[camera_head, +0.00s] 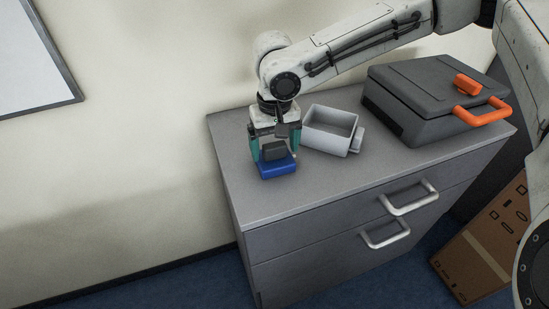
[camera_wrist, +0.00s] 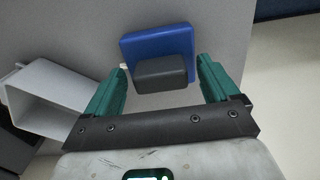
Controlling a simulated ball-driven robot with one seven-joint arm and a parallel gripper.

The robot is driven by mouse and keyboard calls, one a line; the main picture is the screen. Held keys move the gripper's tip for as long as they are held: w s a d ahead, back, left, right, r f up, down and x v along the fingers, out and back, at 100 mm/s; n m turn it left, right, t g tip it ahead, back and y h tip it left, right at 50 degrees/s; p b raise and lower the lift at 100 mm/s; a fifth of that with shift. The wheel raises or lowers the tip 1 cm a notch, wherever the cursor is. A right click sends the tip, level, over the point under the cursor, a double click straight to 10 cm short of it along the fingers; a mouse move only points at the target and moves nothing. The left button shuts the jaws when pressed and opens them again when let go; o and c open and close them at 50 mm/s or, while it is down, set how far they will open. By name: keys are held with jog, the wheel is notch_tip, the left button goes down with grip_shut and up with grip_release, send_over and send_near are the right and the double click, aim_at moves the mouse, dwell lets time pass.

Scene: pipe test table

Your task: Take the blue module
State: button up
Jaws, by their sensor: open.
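The blue module (camera_head: 277,171) rests on the grey cabinet top, with a dark grey block on its upper side. It also shows in the wrist view (camera_wrist: 155,43), just beyond the fingertips. My gripper (camera_head: 273,156) points down over the module, its two green fingers at either side of the dark block. In the wrist view the gripper (camera_wrist: 161,76) is open, with a gap between each finger and the dark block. Whether the fingertips touch the blue base cannot be told.
A light grey open box (camera_head: 331,130) stands close to the right of my gripper. A dark grey case (camera_head: 420,97) with orange handles sits farther right. The cabinet (camera_head: 230,165) has clear top space at the front and left. A cardboard box (camera_head: 487,245) stands on the floor.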

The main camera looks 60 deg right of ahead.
jog(key=c, duration=1.2)
jog(key=shift+r, duration=0.15)
